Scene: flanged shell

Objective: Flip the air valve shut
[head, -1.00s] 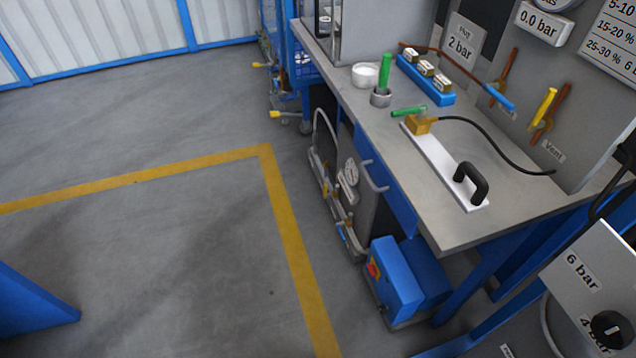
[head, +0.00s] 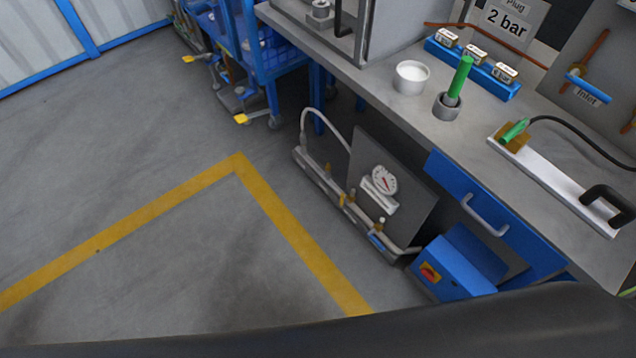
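Several valve-like parts show, and I cannot tell for sure which is the air valve. On the right wall panel, a blue-handled valve (head: 587,87) sits by an "Inlet" label (head: 588,96). Below the bench, a pipe assembly (head: 325,180) stands on the floor with small brass fittings, a small blue handle (head: 377,242) and a round gauge (head: 384,179) on a grey plate. On the bench, a green handle (head: 515,131) is at a brass block (head: 513,141) on a white bar. Neither gripper shows.
The bench top (head: 420,125) holds a white cup (head: 411,77), a grey holder (head: 447,107) with a green-handled tool, and a blue block. A blue box (head: 455,270) stands below. A dark, unclear shape crosses the bottom edge. Floor at left is clear.

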